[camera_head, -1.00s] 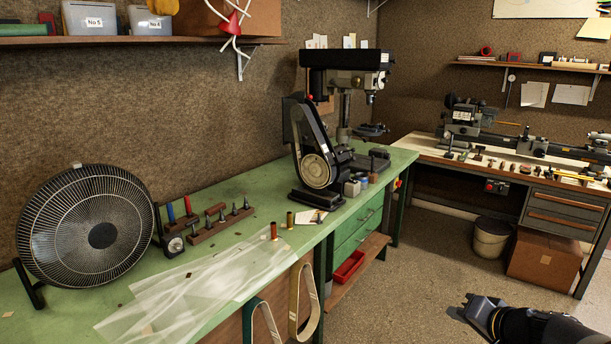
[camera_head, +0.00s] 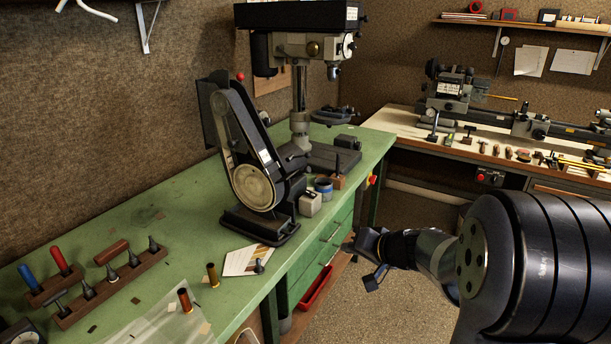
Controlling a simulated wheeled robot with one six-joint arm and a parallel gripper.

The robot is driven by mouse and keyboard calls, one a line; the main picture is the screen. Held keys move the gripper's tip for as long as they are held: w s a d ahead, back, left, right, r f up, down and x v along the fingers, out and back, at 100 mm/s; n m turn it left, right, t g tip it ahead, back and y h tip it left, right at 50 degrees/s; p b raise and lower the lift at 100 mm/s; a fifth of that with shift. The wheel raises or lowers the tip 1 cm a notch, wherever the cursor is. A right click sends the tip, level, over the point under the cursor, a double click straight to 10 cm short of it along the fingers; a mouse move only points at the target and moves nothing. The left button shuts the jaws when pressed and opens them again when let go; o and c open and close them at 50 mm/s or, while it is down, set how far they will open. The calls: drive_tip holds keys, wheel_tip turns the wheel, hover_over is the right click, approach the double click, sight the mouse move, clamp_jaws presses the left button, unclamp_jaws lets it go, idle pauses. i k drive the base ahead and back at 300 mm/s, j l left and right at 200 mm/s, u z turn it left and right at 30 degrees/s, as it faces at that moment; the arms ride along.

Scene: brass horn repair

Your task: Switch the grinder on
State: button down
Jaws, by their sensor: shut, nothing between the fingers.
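The grinder, a black belt grinder (camera_head: 251,165) with a pale round wheel cover, stands on the green workbench (camera_head: 160,228). A small red knob (camera_head: 240,76) shows at its top. A red and yellow control (camera_head: 372,180) sits at the bench's front edge, right of the grinder; I cannot tell which machine it serves. My gripper (camera_head: 366,262) is shut and empty. It appears in front of the bench's green drawers, right of and lower than the grinder, apart from it. Part of the grinder's far side is hidden.
A drill press (camera_head: 300,70) stands behind the grinder. Small pots (camera_head: 323,188) and a card (camera_head: 250,260) lie close to the grinder's base. Tool racks (camera_head: 110,280) stand at the left. A lathe (camera_head: 455,100) is on the far bench. The floor (camera_head: 345,310) between is clear.

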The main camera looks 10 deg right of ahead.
sight(307, 192)
drive_tip(key=i+l, duration=0.15)
drive_tip(key=i, duration=0.35)
drive_tip(key=i+l, duration=0.15)
drive_tip(key=i, duration=0.3)
drive_tip(key=i+j, duration=0.4)
